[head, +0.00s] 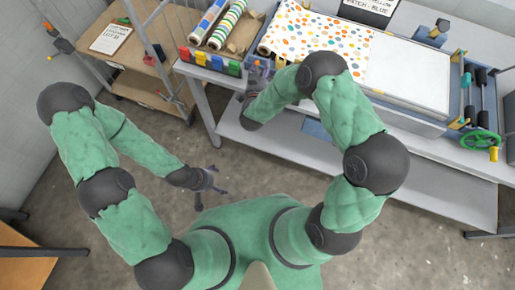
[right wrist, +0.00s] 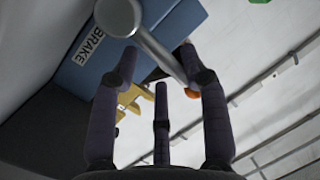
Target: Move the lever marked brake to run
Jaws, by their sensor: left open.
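A blue housing with a white BRAKE label (right wrist: 90,45) fills the upper left of the right wrist view. A grey lever (right wrist: 150,45) with a round knob (right wrist: 118,17) crosses in front of it, its shaft slanting down to the right. My right gripper (right wrist: 160,65) has its fingers spread, with the shaft running across the gap near the right fingertip; I cannot tell if they touch. In the head view my right gripper (head: 257,75) is at the bench's front edge, and the lever is not clear there. My left gripper (head: 207,184) is open and empty over the floor.
The bench (head: 330,150) carries a dotted sheet (head: 310,42), rolls of patterned material (head: 222,28) and coloured blocks (head: 210,62). A green handwheel (head: 480,139) is at its right end. A wooden shelf cart (head: 125,50) stands at the back left. The floor around my left gripper is clear.

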